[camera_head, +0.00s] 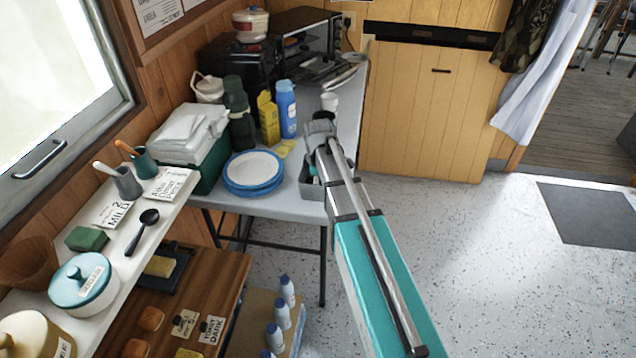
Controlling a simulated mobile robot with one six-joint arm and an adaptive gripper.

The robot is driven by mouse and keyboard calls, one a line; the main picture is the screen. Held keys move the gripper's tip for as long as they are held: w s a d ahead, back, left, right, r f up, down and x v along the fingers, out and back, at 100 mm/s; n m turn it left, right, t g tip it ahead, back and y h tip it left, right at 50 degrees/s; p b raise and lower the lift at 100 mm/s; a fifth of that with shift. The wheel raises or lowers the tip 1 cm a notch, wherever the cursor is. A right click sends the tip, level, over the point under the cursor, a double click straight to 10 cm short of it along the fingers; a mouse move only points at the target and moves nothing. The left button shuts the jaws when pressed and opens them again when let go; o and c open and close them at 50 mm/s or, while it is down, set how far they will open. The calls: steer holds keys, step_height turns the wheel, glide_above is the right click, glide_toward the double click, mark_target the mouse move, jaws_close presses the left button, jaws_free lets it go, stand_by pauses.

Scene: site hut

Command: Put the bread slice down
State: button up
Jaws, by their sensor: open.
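My arm reaches away over the grey table (212,199), and my gripper (320,119) is at its far end, above the table's right part. The gripper is small and dark here, and its fingertips are mostly hidden by my wrist; it is open. I cannot make out a bread slice in it. Flat yellow pieces (286,148) lie on the table just left of the gripper; I cannot tell whether one is the bread slice. A tan block-like piece (160,266) lies on a black tray (178,284) on the lower wooden surface.
Blue-rimmed plates (253,167), a blue bottle (286,108), a yellow carton (268,118) and a dark green flask (238,112) stand left of my gripper. A white cup (329,101) is just behind it.

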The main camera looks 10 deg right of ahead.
steer(key=shift+r, duration=0.15)
step_height(320, 180, up, 12)
steer(key=p, duration=1.2)
steer(key=shift+s, duration=0.1)
stand_by(0.7)
steer(key=s+m, duration=1.3)
steer(key=s, duration=0.5)
steer(key=shift+a, duration=0.1)
steer(key=shift+r+p, duration=1.1)
steer(key=shift+p, duration=0.15)
